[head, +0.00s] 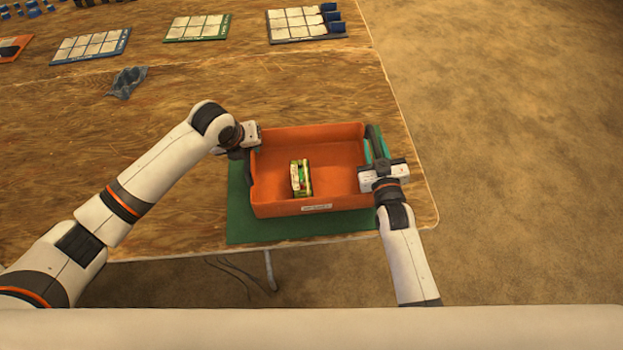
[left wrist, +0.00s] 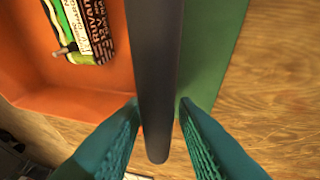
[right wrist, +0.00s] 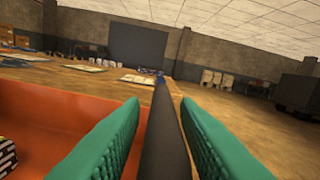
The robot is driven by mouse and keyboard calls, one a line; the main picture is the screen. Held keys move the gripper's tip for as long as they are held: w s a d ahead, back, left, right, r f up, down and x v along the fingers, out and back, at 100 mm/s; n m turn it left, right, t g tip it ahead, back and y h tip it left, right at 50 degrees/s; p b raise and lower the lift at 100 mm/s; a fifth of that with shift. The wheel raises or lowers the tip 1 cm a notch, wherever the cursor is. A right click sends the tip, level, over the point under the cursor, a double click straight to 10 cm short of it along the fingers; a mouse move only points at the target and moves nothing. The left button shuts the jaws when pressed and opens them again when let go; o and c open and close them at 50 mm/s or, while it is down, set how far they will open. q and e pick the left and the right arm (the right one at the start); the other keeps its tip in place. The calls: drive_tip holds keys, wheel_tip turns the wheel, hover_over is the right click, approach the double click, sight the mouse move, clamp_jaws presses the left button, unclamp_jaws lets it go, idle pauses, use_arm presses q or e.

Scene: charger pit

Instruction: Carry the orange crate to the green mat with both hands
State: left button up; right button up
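The orange crate (head: 276,138) sits upright over the green mat (head: 241,222), with mat showing around its left and front sides. A green and white box (head: 301,178) lies inside it. My left gripper (head: 244,148) is at the crate's left end; in the left wrist view its teal fingers (left wrist: 160,104) straddle the dark handle bar (left wrist: 156,60), with slim gaps. My right gripper (head: 375,158) is at the right end; in the right wrist view its fingers (right wrist: 160,102) stand apart on either side of the other dark bar (right wrist: 162,135), with gaps showing. Whether the crate bottom touches the mat is hidden.
The wooden table (head: 150,160) is clear to the left. Boards with pale tiles (head: 92,45), (head: 198,27), (head: 303,22) lie at the back. A crumpled grey-blue thing (head: 127,81) lies nearer. The table's right edge is close to my right gripper.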

use_arm(q)
drive_tip(key=shift+o, duration=0.7)
drive_tip(key=shift+s, duration=0.1)
use_arm(e)
drive_tip(key=shift+o, duration=0.7)
drive_tip(key=shift+r, duration=0.15)
drive_tip(key=shift+s, duration=0.15)
use_arm(q)
drive_tip(key=v, duration=1.2)
use_arm(e)
drive_tip(key=s+d, duration=0.1)
drive_tip(key=s, duration=1)
drive_tip(key=shift+s, duration=0.3)
drive_tip(key=shift+d, duration=0.15)
